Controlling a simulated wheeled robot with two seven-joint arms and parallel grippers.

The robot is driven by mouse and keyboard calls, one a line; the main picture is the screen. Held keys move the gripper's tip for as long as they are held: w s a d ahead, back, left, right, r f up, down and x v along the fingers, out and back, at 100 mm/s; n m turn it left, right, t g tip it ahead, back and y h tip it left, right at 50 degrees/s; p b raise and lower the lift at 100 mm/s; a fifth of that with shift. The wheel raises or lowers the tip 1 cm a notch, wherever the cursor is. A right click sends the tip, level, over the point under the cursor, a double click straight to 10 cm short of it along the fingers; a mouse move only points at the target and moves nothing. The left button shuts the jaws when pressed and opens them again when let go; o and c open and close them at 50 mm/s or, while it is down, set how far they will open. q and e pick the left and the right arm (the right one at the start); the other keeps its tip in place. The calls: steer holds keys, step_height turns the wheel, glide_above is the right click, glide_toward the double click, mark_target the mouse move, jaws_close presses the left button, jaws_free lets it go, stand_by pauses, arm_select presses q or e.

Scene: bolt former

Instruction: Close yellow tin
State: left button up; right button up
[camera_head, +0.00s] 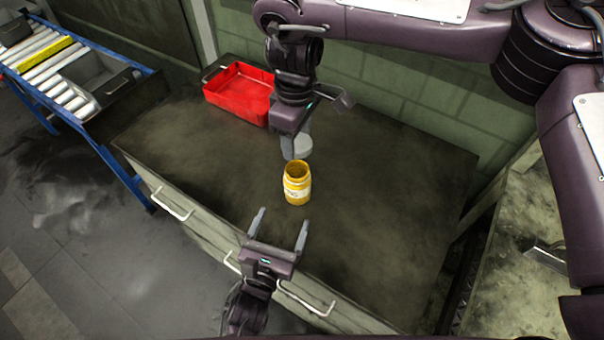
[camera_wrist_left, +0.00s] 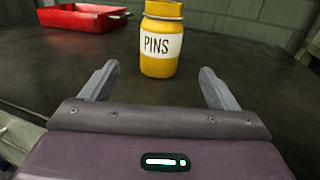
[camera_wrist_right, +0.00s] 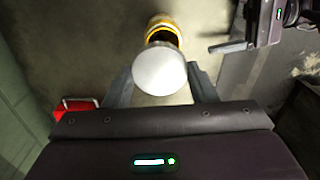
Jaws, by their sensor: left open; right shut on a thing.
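The yellow tin (camera_head: 297,184) stands upright and open-topped on the dark worktop, with a white label reading PINS in the left wrist view (camera_wrist_left: 161,50). My left gripper (camera_head: 279,226) is open and empty, in front of the tin with its fingers pointing toward it and apart from it. My right gripper (camera_head: 296,146) is shut on a round grey lid (camera_head: 302,147), held behind the tin and above the worktop. In the right wrist view the lid (camera_wrist_right: 160,72) sits between the fingertips and partly covers the tin (camera_wrist_right: 162,29).
A red tray (camera_head: 240,93) lies at the back left of the worktop (camera_head: 385,205). A wall (camera_head: 410,90) rises behind. A roller conveyor (camera_head: 45,50) with a yellow bar stands at the far left. The worktop right of the tin is clear.

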mark_target(301, 175)
arm_select(q)
steer(key=shift+s+r, duration=0.2)
steer(key=shift+s, duration=0.15)
arm_select(e)
steer(key=shift+s+a+r, duration=0.15)
steer(key=shift+s+r, duration=0.05)
steer(key=shift+s, duration=0.2)
arm_select(q)
steer(key=x, duration=1.2)
steer(key=shift+w+f, duration=0.1)
arm_select(e)
steer(key=shift+w, duration=0.1)
arm_select(q)
steer(key=c, duration=1.4)
steer(key=shift+c, duration=0.4)
arm_select(e)
steer(key=shift+f, duration=2.55)
